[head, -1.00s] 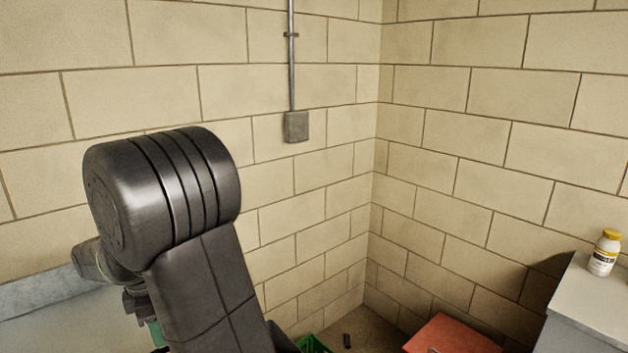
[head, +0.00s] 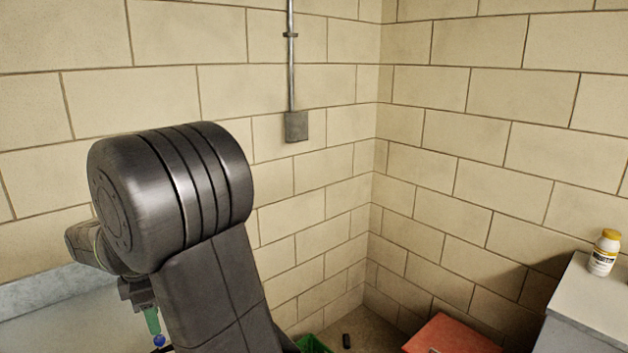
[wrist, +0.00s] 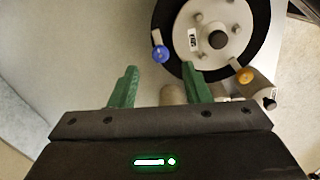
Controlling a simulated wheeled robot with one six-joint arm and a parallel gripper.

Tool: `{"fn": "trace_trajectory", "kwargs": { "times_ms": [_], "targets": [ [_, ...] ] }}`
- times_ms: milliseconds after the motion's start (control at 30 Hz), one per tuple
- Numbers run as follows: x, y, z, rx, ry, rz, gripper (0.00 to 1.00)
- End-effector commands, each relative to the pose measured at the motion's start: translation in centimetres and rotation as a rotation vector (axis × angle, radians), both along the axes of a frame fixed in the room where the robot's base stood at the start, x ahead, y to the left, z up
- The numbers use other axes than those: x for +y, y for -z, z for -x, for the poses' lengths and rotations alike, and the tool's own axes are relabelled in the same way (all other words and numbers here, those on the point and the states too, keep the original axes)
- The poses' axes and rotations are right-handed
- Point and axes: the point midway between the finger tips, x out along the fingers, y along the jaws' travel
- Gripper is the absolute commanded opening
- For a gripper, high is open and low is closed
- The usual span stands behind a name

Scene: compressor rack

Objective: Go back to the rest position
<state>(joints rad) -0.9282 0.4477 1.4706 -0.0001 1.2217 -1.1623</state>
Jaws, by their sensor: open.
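My gripper (wrist: 160,85) is open in the wrist view, with its two green fingers apart and nothing between them. Beyond the fingertips is a round grey-white flange (wrist: 217,35) with a black rim and a dark centre knob. A blue knob (wrist: 160,54) sits at its left and a yellow knob (wrist: 245,76) at its lower right. In the head view my dark arm fills the left side. A green finger (head: 152,320) shows below it, beside a blue knob (head: 158,341); the rest of the gripper is hidden there.
A pale surface (head: 70,318) lies at the left by the wall. A white bottle with a yellow cap (head: 604,253) stands on a grey cabinet (head: 598,300) at the right. A red box (head: 450,335) and a green crate (head: 314,345) are low at the corner. A conduit box (head: 296,126) is on the wall.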

Motion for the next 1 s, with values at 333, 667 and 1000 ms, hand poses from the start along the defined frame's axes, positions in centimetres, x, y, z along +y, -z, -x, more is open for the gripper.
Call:
{"fn": "trace_trajectory", "kwargs": {
  "times_ms": [333, 667, 1000],
  "targets": [
    [0.1, -7.2, 0.0, -0.003, -0.001, -0.004, 0.43],
    [0.0, -3.8, 0.1, 0.003, 0.0, 0.004, 0.43],
    [-0.1, 3.0, 0.1, 0.004, 0.0, 0.005, 0.43]
  ]
}}
